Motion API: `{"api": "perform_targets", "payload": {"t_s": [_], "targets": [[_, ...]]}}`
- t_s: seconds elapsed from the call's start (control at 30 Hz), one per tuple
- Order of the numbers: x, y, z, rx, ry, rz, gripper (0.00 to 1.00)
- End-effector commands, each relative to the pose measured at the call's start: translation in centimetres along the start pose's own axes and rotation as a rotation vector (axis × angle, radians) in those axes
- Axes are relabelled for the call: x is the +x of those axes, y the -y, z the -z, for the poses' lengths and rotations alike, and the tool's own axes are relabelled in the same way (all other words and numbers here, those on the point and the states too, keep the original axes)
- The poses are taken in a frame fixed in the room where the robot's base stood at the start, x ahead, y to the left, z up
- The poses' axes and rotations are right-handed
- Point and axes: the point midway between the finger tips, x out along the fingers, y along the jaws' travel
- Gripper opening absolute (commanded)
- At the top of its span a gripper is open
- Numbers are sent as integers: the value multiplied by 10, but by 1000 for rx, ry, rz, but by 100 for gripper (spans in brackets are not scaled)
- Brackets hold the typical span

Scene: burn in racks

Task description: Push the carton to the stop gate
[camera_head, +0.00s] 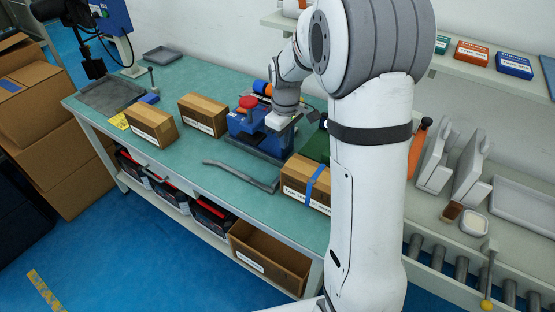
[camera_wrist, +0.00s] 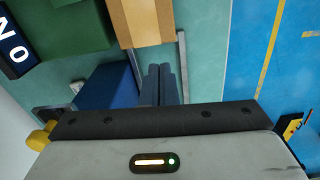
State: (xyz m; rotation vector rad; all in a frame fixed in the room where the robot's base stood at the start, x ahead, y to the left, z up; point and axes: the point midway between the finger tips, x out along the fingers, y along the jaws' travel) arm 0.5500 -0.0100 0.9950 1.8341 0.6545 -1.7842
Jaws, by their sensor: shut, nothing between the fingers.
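A brown carton with a blue tape band (camera_head: 294,178) sits on the green bench, partly hidden behind my arm. Two other brown cartons stand further left, one near the middle (camera_head: 203,115) and one nearer the left end (camera_head: 151,126). My gripper's fingers are together and empty, apart from that carton. In the head view my gripper is low by the blue fixture, its fingertips not clear. I cannot identify the stop gate for certain.
A blue fixture with a red knob (camera_head: 248,103) stands close to my gripper. A grey bent bar (camera_head: 243,174) lies near the bench's front edge. A green block (camera_wrist: 75,28) is left of the carton in the wrist view. A roller conveyor (camera_head: 455,262) is at right.

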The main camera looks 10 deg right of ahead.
Motion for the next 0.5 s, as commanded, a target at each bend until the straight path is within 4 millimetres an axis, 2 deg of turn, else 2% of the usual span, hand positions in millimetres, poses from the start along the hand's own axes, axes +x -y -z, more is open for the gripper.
{"api": "perform_targets", "payload": {"t_s": [0.03,0.1,0.37,0.5], "targets": [[15,-5,5,-22,9,8,0],[26,-10,11,-49,15,14,0],[51,-14,15,-77,23,23,0],[76,-13,14,-77,25,24,0]]}}
